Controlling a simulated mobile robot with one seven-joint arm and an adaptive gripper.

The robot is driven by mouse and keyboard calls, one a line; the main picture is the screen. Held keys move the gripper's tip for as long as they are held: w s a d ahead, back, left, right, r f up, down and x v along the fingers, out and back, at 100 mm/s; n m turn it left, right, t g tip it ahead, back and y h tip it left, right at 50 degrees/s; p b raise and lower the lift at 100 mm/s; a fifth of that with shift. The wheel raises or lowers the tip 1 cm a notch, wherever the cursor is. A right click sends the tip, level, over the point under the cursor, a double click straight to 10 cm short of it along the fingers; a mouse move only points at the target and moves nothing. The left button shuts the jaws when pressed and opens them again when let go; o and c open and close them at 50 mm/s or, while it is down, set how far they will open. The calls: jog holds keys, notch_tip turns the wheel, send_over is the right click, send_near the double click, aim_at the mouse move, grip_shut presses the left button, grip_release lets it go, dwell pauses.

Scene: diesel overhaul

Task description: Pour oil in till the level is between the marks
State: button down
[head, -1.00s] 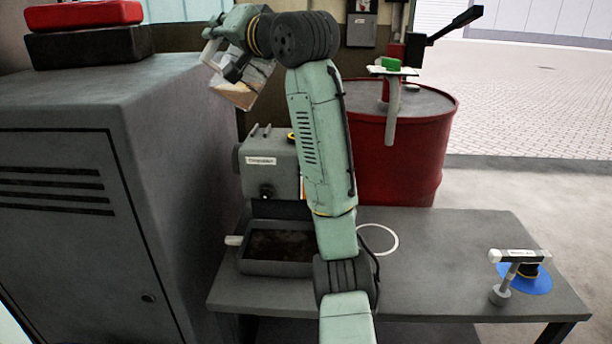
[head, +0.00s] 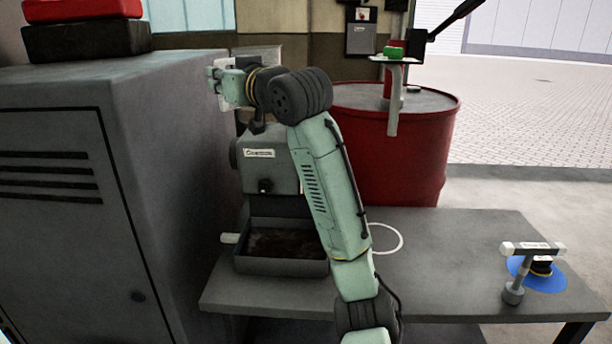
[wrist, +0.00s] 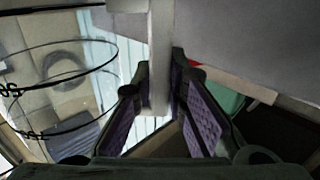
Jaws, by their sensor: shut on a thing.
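My gripper (head: 214,82) is raised above the grey labelled machine (head: 268,160) at the left end of the bench. In the wrist view its fingers (wrist: 160,110) are closed around a pale upright bar, apparently the handle (wrist: 160,55) of a clear jug (wrist: 65,75). The jug's clear wall shows dark curved lines. In the head view only a pale part of the jug (head: 235,90) shows, and my arm hides much of it. Oil inside it cannot be made out now. The machine's front has a dark round fitting (head: 265,186). I cannot read an oil level or marks.
A grey tray (head: 282,266) with dark contents sits below the machine. A white ring (head: 400,238), a T-shaped stand (head: 513,290) and a dark cap (head: 542,266) on a blue disc (head: 553,282) are on the bench (head: 450,260). A red drum (head: 420,160) stands behind; a grey cabinet (head: 60,240) is left.

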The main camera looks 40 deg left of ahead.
jog(key=shift+s+r, duration=0.1)
jog(key=shift+r, duration=0.05)
jog(key=s+a+r+p, duration=0.1)
jog(key=s+a+r, duration=0.1)
jog(key=s, duration=0.6)
jog(key=shift+s, duration=0.3)
